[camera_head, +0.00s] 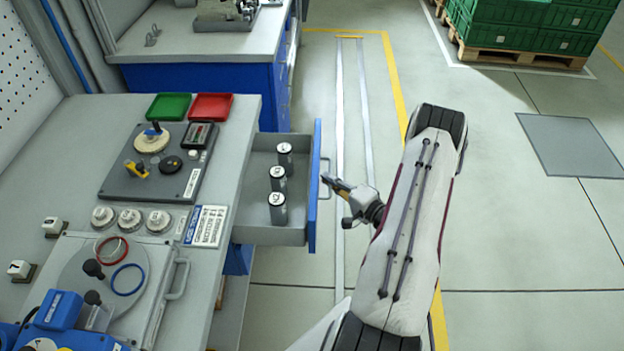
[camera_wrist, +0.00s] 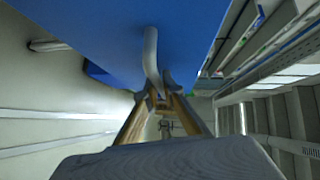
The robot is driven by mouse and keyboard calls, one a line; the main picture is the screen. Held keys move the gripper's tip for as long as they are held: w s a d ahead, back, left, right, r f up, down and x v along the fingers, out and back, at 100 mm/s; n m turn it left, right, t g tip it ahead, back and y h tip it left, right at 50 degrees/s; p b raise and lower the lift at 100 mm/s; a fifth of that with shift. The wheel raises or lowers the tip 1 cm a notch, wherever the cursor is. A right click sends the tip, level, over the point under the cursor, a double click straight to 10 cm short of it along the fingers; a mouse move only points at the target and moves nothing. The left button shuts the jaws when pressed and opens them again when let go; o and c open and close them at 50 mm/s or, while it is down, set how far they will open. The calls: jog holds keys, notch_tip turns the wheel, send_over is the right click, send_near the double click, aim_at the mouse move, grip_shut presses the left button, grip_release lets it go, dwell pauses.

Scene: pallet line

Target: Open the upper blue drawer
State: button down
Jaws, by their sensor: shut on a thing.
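The upper blue drawer (camera_head: 314,187) is pulled out from under the grey workbench, with its grey inside in view. Several dark cylinders with pale tops (camera_head: 277,208) stand upright in it. My gripper (camera_head: 326,180) is at the outer side of the blue front, at its grey bar handle (camera_head: 325,165). In the wrist view the handle (camera_wrist: 151,55) runs down from the blue front (camera_wrist: 110,25) to between my fingertips (camera_wrist: 158,98), which are shut on it. The exact contact is small and partly hidden.
The bench top (camera_head: 232,140) holds a green tray (camera_head: 168,106), a red tray (camera_head: 210,107), a device panel (camera_head: 145,185) and round knobs. Open floor (camera_head: 500,240) lies to the right. Green crates (camera_head: 500,35) stand on a pallet at the back right.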

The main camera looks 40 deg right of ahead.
jog(key=shift+s+d, duration=1.95)
jog(key=c, duration=2.4)
grip_release()
jog(key=shift+c, duration=0.2)
jog(key=shift+s, duration=0.1)
jog(key=s+r, duration=0.1)
jog(key=s, duration=1)
jog(key=shift+s+r, duration=0.3)
jog(key=shift+r, duration=0.05)
jog(key=shift+f, duration=0.1)
